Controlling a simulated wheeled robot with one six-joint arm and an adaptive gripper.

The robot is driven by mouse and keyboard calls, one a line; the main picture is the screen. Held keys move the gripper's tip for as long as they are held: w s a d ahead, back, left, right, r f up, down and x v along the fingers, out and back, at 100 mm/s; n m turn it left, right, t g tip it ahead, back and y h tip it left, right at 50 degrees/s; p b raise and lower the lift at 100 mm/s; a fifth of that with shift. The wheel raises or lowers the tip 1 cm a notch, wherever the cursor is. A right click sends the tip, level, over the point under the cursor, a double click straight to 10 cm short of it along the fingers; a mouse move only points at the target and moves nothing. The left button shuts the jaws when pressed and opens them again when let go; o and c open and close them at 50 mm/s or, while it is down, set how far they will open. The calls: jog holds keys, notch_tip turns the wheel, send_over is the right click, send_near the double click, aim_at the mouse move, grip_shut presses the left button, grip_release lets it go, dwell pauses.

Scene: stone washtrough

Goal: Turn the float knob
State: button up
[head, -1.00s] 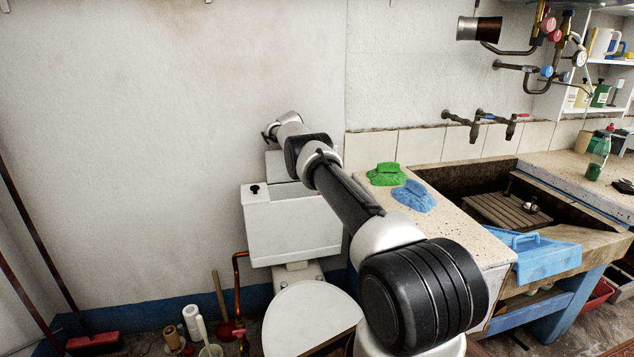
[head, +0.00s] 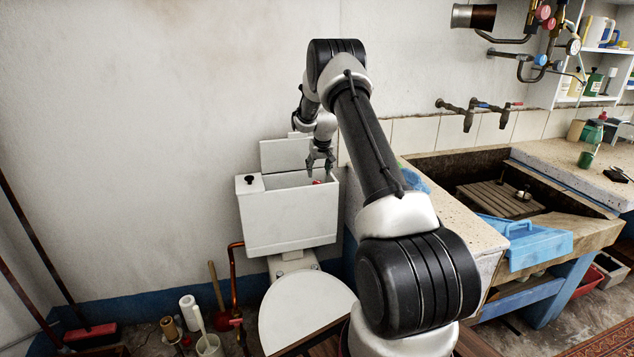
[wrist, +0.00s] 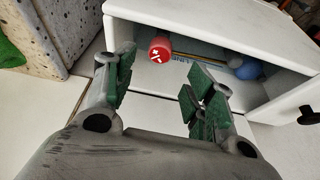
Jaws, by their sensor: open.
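The float knob (wrist: 160,48) is a red cap with white plus and minus marks, inside the open white cistern (head: 290,222). In the head view only a bit of the red knob (head: 316,182) shows at the tank's right end. My gripper (wrist: 164,78) is open and empty, with its green-padded fingers pointing at the tank opening. In the wrist view the knob lies just beyond the fingers, between their lines and nearer the left one; no contact shows. In the head view my gripper (head: 321,160) hangs above the tank's right part.
A rod and a blue ball float (wrist: 246,68) lie inside the cistern. A white panel (head: 284,154) stands behind it against the wall. A black knob (head: 250,179) sits at its left end. The stone counter (head: 462,226) is close on the right, with a blue cloth (head: 413,181).

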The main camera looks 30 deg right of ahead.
aim_at(317, 182)
jog(key=x, duration=0.7)
jog(key=shift+d+f, duration=0.15)
jog(key=shift+f, duration=0.25)
jog(key=shift+c, duration=0.2)
jog(key=c, duration=1)
